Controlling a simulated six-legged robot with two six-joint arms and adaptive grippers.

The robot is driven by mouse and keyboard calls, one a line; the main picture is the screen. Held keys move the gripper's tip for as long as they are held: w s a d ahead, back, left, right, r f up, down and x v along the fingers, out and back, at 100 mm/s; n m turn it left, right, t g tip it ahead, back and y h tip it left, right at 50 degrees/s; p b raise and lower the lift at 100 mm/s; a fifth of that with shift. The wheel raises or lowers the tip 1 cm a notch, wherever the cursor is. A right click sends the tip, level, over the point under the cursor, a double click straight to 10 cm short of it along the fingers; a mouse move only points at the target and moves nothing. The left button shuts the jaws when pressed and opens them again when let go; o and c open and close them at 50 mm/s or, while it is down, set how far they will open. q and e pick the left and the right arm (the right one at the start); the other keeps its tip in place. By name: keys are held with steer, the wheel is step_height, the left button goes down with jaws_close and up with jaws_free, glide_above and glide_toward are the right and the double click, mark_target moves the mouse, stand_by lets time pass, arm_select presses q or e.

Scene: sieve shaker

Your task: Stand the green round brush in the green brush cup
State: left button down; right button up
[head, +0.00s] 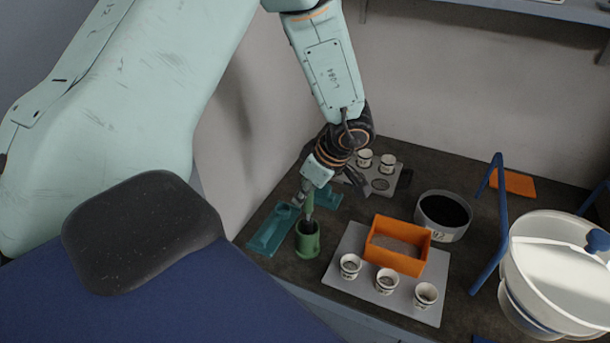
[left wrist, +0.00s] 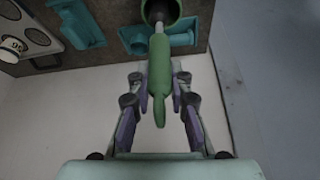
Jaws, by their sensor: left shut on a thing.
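My left gripper (head: 306,190) is shut on the green round brush (head: 310,204), which hangs upright or nearly so. In the left wrist view the fingers (left wrist: 160,82) close around the green handle (left wrist: 159,65), and a pale shank leads away from it toward the cup. The green brush cup (head: 307,243) stands on the dark bench directly below the gripper; its mouth also shows in the left wrist view (left wrist: 149,12). The brush's lower end lies at the cup mouth; its bristles are hidden, and I cannot tell how deep they reach. My right gripper is not in view.
Teal holders (head: 268,236) stand beside the cup. To the right are a grey tray (head: 345,268) with an orange box (head: 397,263) and small white cups, a dark round pan (head: 443,231), a blue frame (head: 487,245) and a white bucket (head: 560,265). A wall stands behind.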

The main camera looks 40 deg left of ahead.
arm_select(q)
steer(key=shift+s+d+r, duration=0.1)
steer(key=shift+s+r, duration=0.05)
steer(key=shift+s, duration=0.05)
steer(key=c, duration=1.5)
jaws_free()
steer(key=shift+s, duration=0.1)
steer(key=o, duration=0.4)
steer(key=shift+w, duration=0.25)
steer(key=shift+c, duration=0.2)
steer(key=shift+s, duration=0.15)
